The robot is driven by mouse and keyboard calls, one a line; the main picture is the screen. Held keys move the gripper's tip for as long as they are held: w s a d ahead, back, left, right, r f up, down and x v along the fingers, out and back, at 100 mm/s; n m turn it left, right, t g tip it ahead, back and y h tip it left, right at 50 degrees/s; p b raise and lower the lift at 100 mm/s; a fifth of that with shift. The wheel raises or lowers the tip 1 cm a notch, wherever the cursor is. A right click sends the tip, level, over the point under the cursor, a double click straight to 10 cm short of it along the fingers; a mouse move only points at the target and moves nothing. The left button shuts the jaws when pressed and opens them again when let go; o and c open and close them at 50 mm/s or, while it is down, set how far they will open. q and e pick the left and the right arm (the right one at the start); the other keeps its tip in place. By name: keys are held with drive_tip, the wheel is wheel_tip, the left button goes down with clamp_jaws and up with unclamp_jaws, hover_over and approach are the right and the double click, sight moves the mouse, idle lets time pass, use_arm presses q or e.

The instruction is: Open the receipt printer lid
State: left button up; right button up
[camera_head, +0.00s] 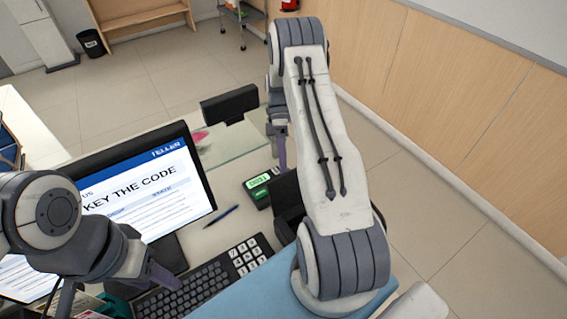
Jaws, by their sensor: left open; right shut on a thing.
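The receipt printer (287,193) appears to be the black box on the counter, largely hidden behind my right arm. Only its left part shows, so I cannot make out how far its lid stands open. My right gripper (281,158) reaches down at the printer's far edge. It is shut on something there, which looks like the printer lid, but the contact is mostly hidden. My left gripper (116,288) is at the lower left, open and empty, with its fingers spread above the left end of the keyboard (205,286).
A monitor (150,195) stands on the left. A small terminal with a green screen (259,183) sits just left of the printer. A dark panel (229,104) stands at the counter's far side.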

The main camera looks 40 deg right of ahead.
drive_tip(key=shift+d+f, duration=0.1)
drive_tip(key=shift+f, duration=0.05)
drive_tip(key=b+v, duration=0.2)
drive_tip(key=v, duration=0.8)
drive_tip(key=shift+r, duration=0.3)
drive_tip(key=shift+w, duration=0.1)
